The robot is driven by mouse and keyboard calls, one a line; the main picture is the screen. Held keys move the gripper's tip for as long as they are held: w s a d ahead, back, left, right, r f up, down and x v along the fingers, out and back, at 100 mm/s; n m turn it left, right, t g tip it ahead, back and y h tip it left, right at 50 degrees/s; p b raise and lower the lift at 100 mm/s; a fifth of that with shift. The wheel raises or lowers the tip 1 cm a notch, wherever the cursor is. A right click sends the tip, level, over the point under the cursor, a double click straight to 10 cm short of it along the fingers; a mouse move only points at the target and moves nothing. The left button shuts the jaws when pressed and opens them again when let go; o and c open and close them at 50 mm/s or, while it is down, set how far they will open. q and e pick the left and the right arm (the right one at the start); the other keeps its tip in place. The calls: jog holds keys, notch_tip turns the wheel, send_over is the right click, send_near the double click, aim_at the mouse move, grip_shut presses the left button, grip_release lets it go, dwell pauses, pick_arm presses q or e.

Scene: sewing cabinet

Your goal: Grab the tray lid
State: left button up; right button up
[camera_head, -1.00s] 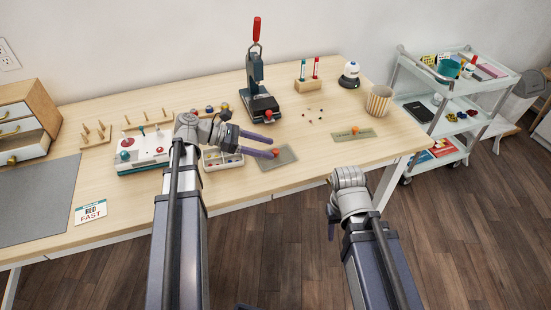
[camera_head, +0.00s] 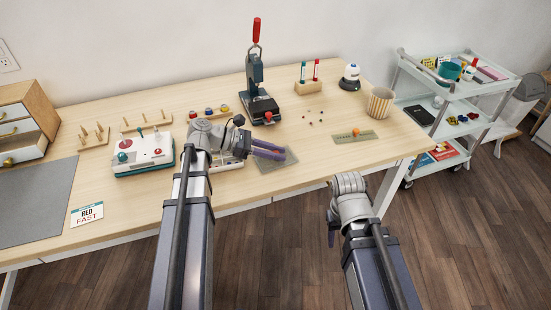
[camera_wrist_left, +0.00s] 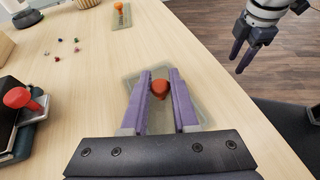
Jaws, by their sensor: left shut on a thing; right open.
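The tray lid is a grey, see-through plate (camera_head: 270,165) with a red knob, lying on the table near its front edge. My left gripper (camera_head: 282,153) is over it in the head view and hides the knob there. In the left wrist view the red knob (camera_wrist_left: 160,88) stands between the purple fingers, which are shut on it, and the lid (camera_wrist_left: 159,120) lies beneath. The white sectioned tray (camera_head: 234,167) is partly behind my left gripper. My right gripper (camera_head: 331,231) is open and empty off the table's front edge; it also shows in the left wrist view (camera_wrist_left: 238,50).
A second plate (camera_head: 344,138) with an orange knob lies to the right. A press (camera_head: 259,100) stands behind the lid, with small beads (camera_head: 310,115) and a striped cup (camera_head: 380,102) to its right. A white control box (camera_head: 143,153) stands at left.

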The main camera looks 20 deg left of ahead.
pick_arm(q)
grip_shut()
jog(key=shift+r, duration=0.1)
notch_tip(320, 180, up, 10)
jog(key=p, duration=1)
